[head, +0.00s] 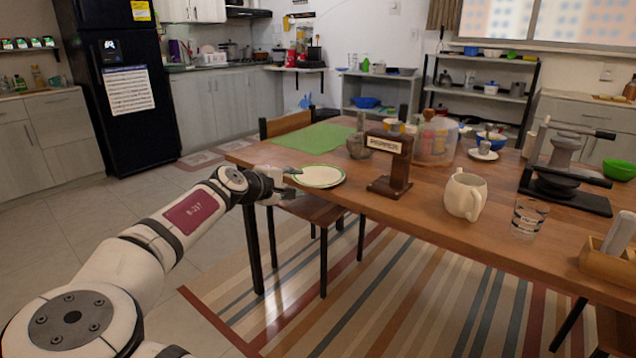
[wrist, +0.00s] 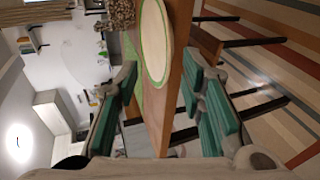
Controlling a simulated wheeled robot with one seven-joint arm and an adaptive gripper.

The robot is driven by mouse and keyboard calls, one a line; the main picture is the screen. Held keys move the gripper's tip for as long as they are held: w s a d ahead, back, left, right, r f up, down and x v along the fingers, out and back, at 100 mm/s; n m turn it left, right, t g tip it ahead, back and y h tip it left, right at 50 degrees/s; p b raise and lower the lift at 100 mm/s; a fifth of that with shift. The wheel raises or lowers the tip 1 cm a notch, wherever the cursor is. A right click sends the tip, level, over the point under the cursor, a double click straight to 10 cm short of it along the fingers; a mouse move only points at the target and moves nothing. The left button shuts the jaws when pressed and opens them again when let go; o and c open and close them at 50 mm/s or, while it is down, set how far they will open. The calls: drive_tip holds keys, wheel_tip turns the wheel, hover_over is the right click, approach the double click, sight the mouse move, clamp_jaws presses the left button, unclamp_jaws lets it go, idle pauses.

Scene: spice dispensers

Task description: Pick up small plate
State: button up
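The small plate (head: 320,177), white with a green rim, lies flat near the left edge of the wooden table (head: 425,185). It also shows in the wrist view (wrist: 155,40), ahead of the fingers, close to the table's edge. My gripper (head: 284,184) is beside the plate's left side, at the table edge. In the wrist view my gripper (wrist: 163,100) is open, with green-padded fingers spread on either side of the table edge, one on the tabletop side and one on the floor side. Nothing is held between them. Whether a finger touches the plate, I cannot tell.
A wooden stand labelled PEPPER (head: 390,160) is just right of the plate. A stone-like mortar (head: 358,143) and a green placemat (head: 320,138) lie behind it. A cream jug (head: 465,195) stands further right. A chair (head: 315,208) is below the table edge.

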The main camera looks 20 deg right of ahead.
sight(309, 183)
drive_tip(key=shift+x, duration=1.2)
drive_tip(key=b+x, duration=0.1)
drive_tip(key=x, duration=0.1)
drive_tip(key=f+b+x, duration=0.1)
drive_tip(key=x, duration=0.1)
drive_tip(key=shift+s, duration=0.1)
drive_tip(key=shift+w+d+f+b, duration=0.1)
drive_tip(key=shift+w+d+b, duration=0.2)
drive_tip(key=shift+b, duration=0.05)
clamp_jaws()
